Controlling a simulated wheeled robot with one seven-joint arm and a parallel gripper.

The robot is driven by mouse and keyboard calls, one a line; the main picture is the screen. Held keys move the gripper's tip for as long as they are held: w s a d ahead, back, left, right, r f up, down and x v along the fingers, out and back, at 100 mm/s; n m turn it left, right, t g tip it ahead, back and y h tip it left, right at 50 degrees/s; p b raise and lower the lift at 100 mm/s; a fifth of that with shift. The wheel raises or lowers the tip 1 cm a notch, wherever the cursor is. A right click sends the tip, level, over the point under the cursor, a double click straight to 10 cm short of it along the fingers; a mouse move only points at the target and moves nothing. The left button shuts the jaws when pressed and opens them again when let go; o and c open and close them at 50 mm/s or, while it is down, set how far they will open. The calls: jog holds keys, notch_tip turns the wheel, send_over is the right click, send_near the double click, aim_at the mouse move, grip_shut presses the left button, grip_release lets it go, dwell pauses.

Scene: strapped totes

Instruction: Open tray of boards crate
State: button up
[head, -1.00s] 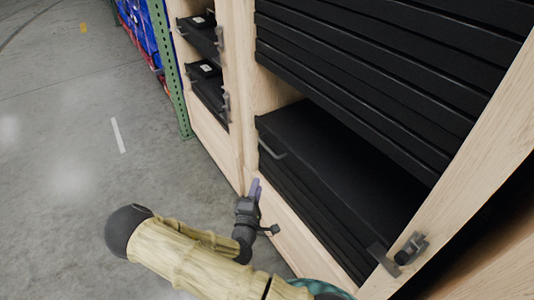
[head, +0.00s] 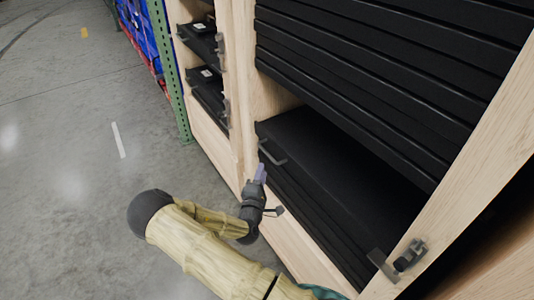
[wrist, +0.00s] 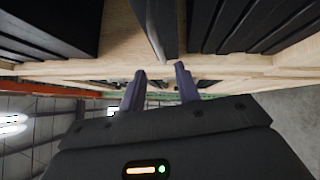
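A wooden crate (head: 250,100) holds black trays. The upper black trays (head: 380,75) are stacked tightly. Below a gap, a lower black tray (head: 330,160) has a small grey handle (head: 272,155) at its left end. My gripper (head: 261,172) is just below and left of this handle, close to the crate's left post; I cannot tell if it touches. In the wrist view my gripper (wrist: 160,80) has its two fingers apart with nothing between them. Black tray edges (wrist: 265,25) and pale wood also show there.
A metal latch (head: 408,256) sits on the crate's right post. Another wooden unit with smaller black trays (head: 205,80) stands to the left, beside a green rack post (head: 170,75). The grey floor (head: 70,130) at left is clear.

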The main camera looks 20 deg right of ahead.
aim_at(267, 153)
jog(key=x, duration=0.9)
jog(key=shift+w+d, duration=0.1)
jog(key=shift+d, duration=0.05)
jog(key=shift+c, duration=0.4)
grip_shut()
